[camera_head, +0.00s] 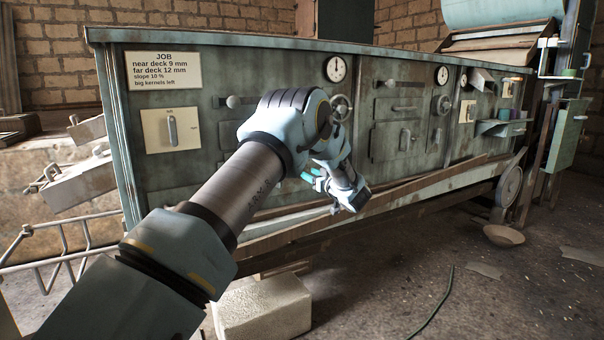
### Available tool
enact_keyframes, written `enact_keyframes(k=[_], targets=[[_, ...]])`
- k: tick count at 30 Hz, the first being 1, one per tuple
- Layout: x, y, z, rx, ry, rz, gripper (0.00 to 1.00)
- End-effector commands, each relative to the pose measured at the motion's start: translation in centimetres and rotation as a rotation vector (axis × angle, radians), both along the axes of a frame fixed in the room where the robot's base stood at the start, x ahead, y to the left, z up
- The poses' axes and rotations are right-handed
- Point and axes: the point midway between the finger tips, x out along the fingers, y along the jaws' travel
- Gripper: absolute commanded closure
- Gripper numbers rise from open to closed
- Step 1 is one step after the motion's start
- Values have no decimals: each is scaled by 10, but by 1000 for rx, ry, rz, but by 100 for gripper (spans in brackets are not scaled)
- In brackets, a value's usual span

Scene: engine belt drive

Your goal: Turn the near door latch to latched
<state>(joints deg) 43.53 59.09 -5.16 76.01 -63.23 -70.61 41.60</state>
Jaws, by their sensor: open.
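I see nothing between the fingers. The near door and its latch are not clearly visible; my arm covers the panel below the near gauge (336,69) and near handwheel (340,107). Whether the gripper touches a latch cannot be told. A farther door (384,145) shows to the right, with a pale latch handle (404,139) standing roughly upright.
A job card (163,70) and a switch plate (171,130) are at the panel's left. A sloping wooden board (420,186) runs along the machine's lower front. A pale block (262,307) lies on the floor. The floor at right is mostly open, with a bowl (503,235) and hose (436,309).

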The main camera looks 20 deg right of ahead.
Motion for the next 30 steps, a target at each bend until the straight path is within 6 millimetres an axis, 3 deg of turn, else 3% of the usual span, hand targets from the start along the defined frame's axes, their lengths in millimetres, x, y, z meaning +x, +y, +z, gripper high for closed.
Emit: enact_keyframes(k=[3,9,21,30], targets=[[22,5,-2,-2,-1,2,49],[46,9,-1,-1,0,0,49],[54,11,0,0,0,-2,49],[53,11,0,0,0,-2,81]])
